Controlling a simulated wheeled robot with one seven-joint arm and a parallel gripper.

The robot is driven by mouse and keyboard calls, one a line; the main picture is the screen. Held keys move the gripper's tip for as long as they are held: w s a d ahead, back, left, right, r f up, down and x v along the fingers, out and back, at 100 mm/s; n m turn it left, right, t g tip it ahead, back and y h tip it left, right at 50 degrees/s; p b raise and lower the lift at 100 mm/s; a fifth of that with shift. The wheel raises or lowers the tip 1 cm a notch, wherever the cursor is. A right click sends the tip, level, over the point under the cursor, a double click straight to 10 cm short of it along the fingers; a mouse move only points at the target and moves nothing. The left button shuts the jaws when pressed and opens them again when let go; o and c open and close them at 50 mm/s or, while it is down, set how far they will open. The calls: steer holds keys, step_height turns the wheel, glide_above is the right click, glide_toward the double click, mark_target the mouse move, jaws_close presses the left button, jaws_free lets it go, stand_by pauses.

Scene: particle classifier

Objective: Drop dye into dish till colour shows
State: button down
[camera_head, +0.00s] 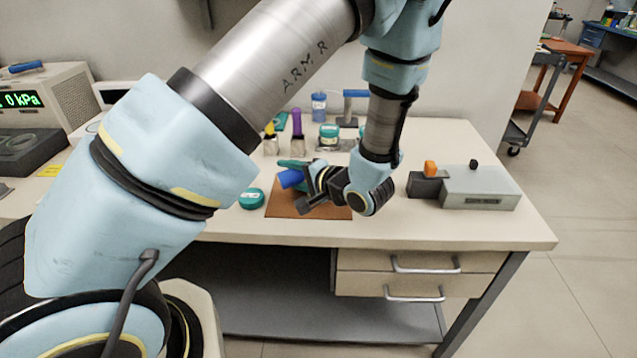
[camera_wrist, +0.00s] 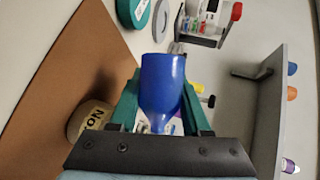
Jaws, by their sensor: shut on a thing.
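My gripper (camera_head: 291,172) is low over the brown mat (camera_head: 285,207), its teal fingers shut on a blue bulb-shaped piece (camera_head: 289,179). In the wrist view, the gripper (camera_wrist: 160,92) holds this blue piece (camera_wrist: 163,82) between both fingers, its wide end pointing away from the wrist. The piece is tilted in the head view. Any tip or drop of dye on it is hidden. A beige round container with dark lettering (camera_wrist: 90,119) sits at the mat's edge in the wrist view. I cannot make out a dish for certain, nor any colour in one.
A teal lid (camera_head: 252,198) lies left of the mat. A grey box device (camera_head: 480,188) is at right. The bench front right is clear.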

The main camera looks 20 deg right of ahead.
steer(key=shift+f+n+h+b, duration=0.15)
steer(key=shift+n+h+b, duration=0.15)
steer(key=shift+b, duration=0.95)
steer(key=shift+r+n+h+b, duration=0.2)
steer(key=shift+n+h+b, duration=0.15)
steer(key=shift+b, duration=0.85)
steer(key=shift+r+p, duration=0.45)
steer(key=shift+r, duration=0.05)
steer(key=shift+d+r+n+h+p, duration=0.15)
steer(key=shift+r+n+h+p, duration=0.05)
steer(key=shift+n+h+p, duration=0.2)
steer(key=shift+d+f+n+g+h+b, duration=0.3)
steer(key=shift+d+n+h+b, duration=0.15)
steer(key=shift+n+h, duration=0.3)
steer(key=shift+d+r+n+h+b, duration=0.15)
steer(key=shift+d+n+h+b, duration=0.05)
steer(key=shift+n+h+b, duration=0.6)
steer(key=shift+a+n+h+b, duration=0.3)
steer(key=shift+n+b, duration=0.3)
steer(key=shift+b, duration=0.55)
steer(key=b, duration=0.2)
steer(key=f+n+h+b, duration=0.1)
steer(key=b, duration=0.1)
steer(key=shift+a+f, duration=0.25)
steer(key=shift+a, duration=0.1)
steer(key=b, duration=0.3)
steer(key=shift+a+n+h, duration=0.15)
steer(key=shift+n+h, duration=0.25)
steer(key=shift+b, duration=1.05)
